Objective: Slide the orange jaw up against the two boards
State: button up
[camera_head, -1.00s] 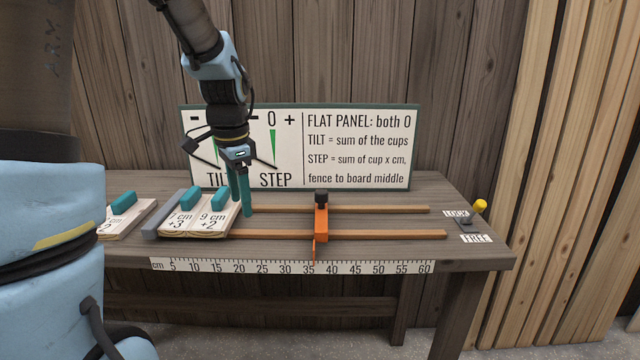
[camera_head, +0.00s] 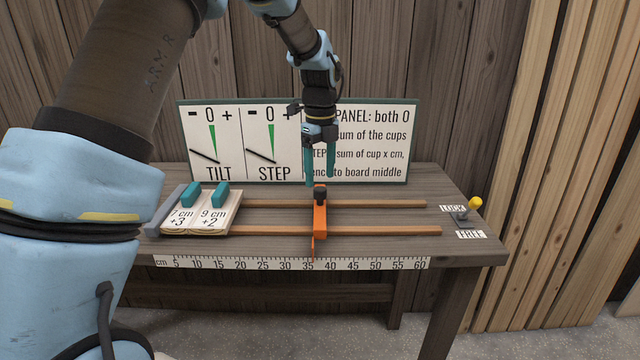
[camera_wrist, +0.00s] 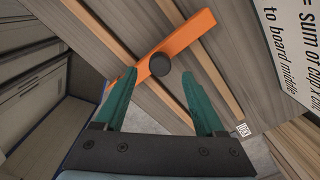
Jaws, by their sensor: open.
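The orange jaw (camera_head: 320,222) sits across the two wooden rails near the 36 cm mark, with a dark knob (camera_head: 320,192) on top. The two boards, marked 7 cm +3 (camera_head: 181,222) and 9 cm +2 (camera_head: 214,221), lie side by side at the left against the grey fence (camera_head: 167,215). A wide gap separates them from the jaw. My gripper (camera_head: 321,183) is open and empty, pointing down above the jaw. In the wrist view the jaw (camera_wrist: 187,35) and its knob (camera_wrist: 160,64) show between and beyond the green fingers (camera_wrist: 163,95).
A lever with a yellow tip (camera_head: 474,203) stands at the right between LOCK and FREE labels. A sign panel (camera_head: 228,118) with TILT and STEP dials stands behind. A cm scale (camera_head: 290,263) runs along the front edge. The rails between boards and jaw are clear.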

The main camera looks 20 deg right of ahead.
aim_at(320, 189)
jog(key=shift+f+p, duration=0.45)
jog(key=shift+f, duration=1.75)
grip_shut()
